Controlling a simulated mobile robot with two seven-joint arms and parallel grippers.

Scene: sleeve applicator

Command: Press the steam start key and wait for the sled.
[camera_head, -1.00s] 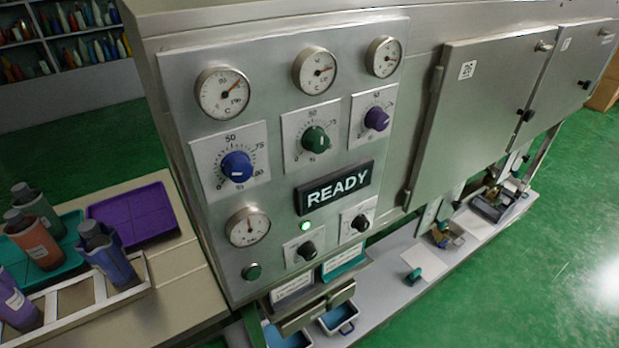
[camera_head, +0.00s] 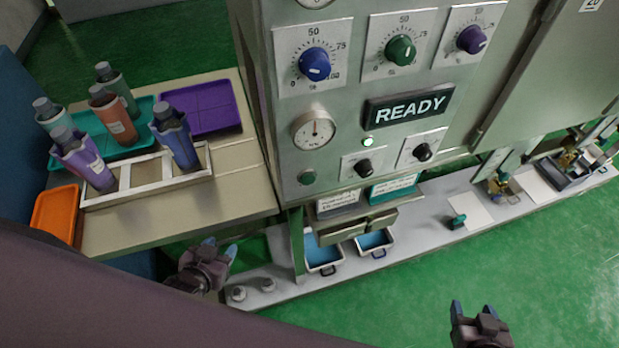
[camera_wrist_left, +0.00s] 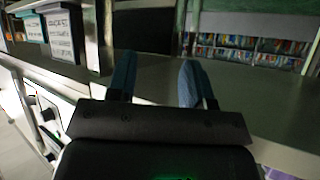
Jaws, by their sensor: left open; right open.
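The grey control panel (camera_head: 292,150) stands in the middle of the head view. A round green button (camera_head: 307,178) sits at its lower left, under a gauge; I take it for the start key, but no label is legible. My right gripper (camera_head: 473,311) is open and empty over the green floor. I cannot identify the sled with certainty.
A side table (camera_head: 240,205) at left holds a white rack (camera_head: 125,203), several bottles and a purple tray (camera_head: 198,108). A low shelf (camera_head: 430,215) under the machine carries blue bins (camera_head: 322,254) and small fixtures. Black knobs (camera_head: 364,166) sit near the button.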

